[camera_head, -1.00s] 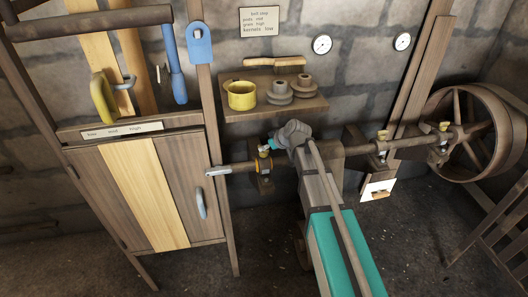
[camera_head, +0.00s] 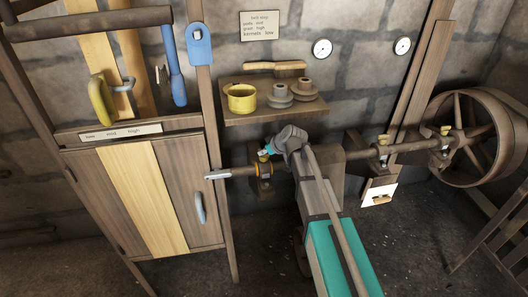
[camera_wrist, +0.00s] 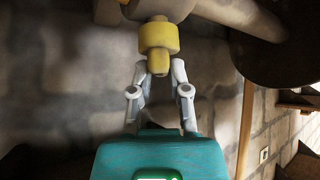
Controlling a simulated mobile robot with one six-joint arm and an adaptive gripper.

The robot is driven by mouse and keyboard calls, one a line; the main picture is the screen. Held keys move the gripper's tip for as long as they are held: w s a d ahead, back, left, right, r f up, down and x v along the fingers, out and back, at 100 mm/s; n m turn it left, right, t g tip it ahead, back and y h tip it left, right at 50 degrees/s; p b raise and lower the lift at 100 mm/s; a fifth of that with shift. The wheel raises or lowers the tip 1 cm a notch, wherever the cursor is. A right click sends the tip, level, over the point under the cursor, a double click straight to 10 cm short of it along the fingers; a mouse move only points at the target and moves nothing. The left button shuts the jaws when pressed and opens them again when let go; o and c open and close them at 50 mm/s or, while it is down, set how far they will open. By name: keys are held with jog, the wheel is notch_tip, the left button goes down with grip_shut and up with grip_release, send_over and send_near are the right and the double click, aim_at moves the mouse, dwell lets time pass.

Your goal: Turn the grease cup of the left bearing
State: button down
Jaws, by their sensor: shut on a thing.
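The left bearing (camera_head: 264,171) sits on the shaft beside the cabinet, with a yellow band around it. Its grease cup (camera_wrist: 158,38) is a yellow stepped knob in the wrist view, with a narrower tip between my fingers. My gripper (camera_wrist: 159,68) has grey fingers and a teal body, and is shut on the narrow tip of the cup. In the head view my gripper (camera_head: 264,156) is small, at the top of the bearing, and largely hides the cup.
A wall shelf (camera_head: 245,117) with a yellow pot (camera_head: 241,98) and grey stepped pulleys stands just above my arm. The wooden cabinet (camera_head: 150,195) is close on the left. The shaft (camera_head: 365,152) runs right to a large spoked wheel (camera_head: 470,140).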

jog(key=shift+s+m+h, duration=0.1)
jog(key=shift+m+h, duration=0.2)
jog(key=shift+m, duration=0.2)
jog(key=shift+a+m+t+h, duration=0.15)
jog(key=shift+m+t+h, duration=1)
jog(key=shift+m, duration=0.75)
jog(key=m+h, duration=0.4)
jog(key=m, duration=0.1)
jog(key=shift+a+t, duration=0.1)
jog(key=shift+t, duration=0.25)
jog(key=m+h, duration=0.2)
jog(key=m, duration=0.1)
jog(key=m+g+h, duration=0.1)
jog(key=m+h, duration=0.1)
jog(key=m, duration=0.1)
jog(key=shift+a+h, duration=0.15)
jog(key=shift+h, duration=0.2)
jog(key=shift+m+g+h, duration=1.1)
jog(key=shift+m+g, duration=0.1)
jog(key=shift+m, duration=0.9)
jog(key=c, duration=0.6)
grip_release()
